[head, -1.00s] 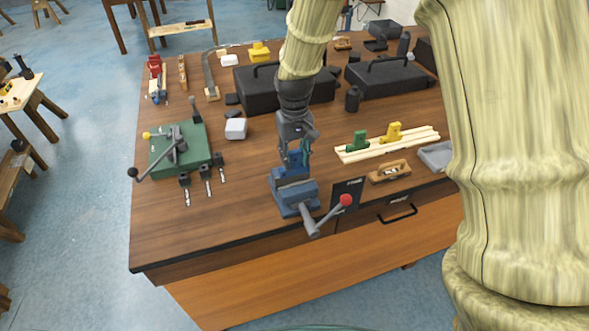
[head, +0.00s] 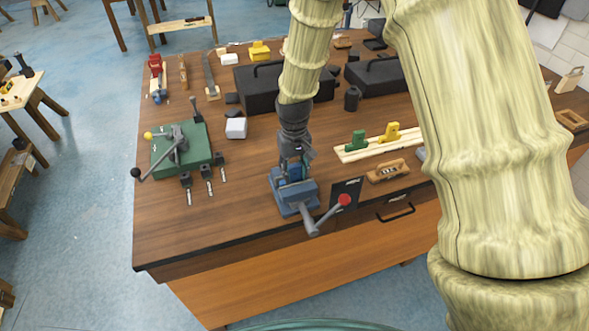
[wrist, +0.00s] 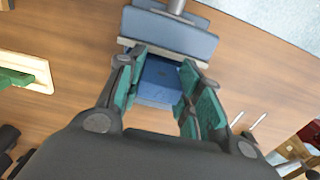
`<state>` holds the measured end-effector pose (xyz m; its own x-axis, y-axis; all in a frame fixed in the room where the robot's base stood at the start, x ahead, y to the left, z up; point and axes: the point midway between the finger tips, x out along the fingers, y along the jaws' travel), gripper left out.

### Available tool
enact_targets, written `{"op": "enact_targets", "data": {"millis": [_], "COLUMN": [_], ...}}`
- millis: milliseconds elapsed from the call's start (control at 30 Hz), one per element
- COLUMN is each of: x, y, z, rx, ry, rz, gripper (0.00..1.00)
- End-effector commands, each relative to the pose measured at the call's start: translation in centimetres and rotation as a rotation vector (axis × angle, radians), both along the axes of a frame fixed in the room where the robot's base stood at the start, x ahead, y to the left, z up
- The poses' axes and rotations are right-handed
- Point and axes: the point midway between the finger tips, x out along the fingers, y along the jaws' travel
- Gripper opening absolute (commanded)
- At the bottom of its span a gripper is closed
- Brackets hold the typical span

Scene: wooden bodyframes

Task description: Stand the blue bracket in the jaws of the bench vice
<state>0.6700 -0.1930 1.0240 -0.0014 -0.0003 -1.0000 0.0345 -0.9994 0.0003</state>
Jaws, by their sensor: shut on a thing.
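The bench vice (head: 297,193) is blue-grey with a red-knobbed handle and stands at the table's front edge. My gripper (head: 293,174) is right above and behind its front jaw in the head view. The blue bracket (head: 295,171) shows only in part between the fingers. In the wrist view my gripper (wrist: 160,88) is shut on the blue bracket (wrist: 160,78), with a teal finger on each side. The vice (wrist: 172,32) lies just beyond, its pale jaw edge close to the bracket. I cannot tell whether the bracket's foot is down between the jaws.
A green fixture (head: 182,150) with levers stands to the left, with a white block (head: 236,128) beside it. A pale rack (head: 380,143) with green and yellow pieces and black toolboxes (head: 270,92) lie behind.

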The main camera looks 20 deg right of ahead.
Motion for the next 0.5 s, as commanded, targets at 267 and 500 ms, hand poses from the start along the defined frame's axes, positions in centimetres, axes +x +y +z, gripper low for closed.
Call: {"op": "enact_targets", "data": {"millis": [267, 500], "x": [-0.01, -0.01], "y": [0.00, 0.00], "z": [-0.22, -0.21], "rx": [0.000, 0.000], "ry": [0.000, 0.000], "rz": [0.000, 0.000], "gripper": [0.57, 0.57]}}
